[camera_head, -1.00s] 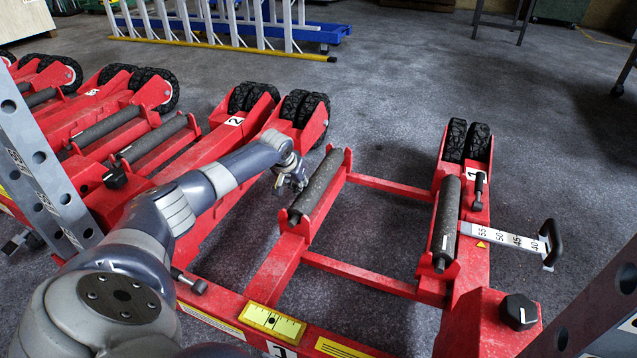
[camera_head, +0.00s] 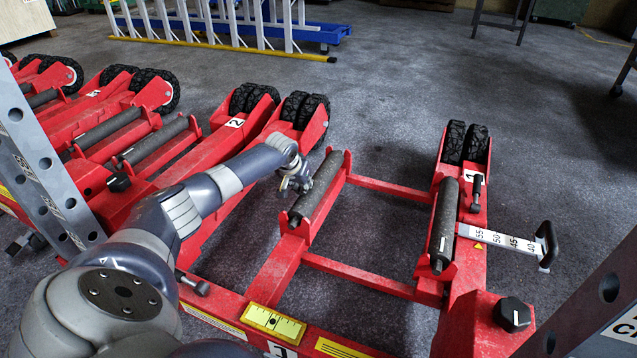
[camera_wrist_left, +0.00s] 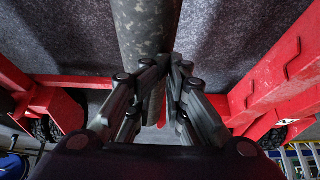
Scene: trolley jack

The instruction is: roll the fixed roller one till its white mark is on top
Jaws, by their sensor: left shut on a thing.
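The fixed roller (camera_head: 318,190) is the dark grey, speckled cylinder on the left side of the red jack frame (camera_head: 365,276), held between red brackets. I cannot make out a white mark on it. My left gripper (camera_head: 298,183) is at the left side of this roller, near its middle. My right gripper is not in view.
A second roller (camera_head: 445,215) with a white mark at its near end lies right, beside a scale bar (camera_head: 497,238) with a black handle (camera_head: 547,245). Grey perforated posts (camera_head: 35,170) stand at both sides. More red jacks lie left. Floor between the rollers is open.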

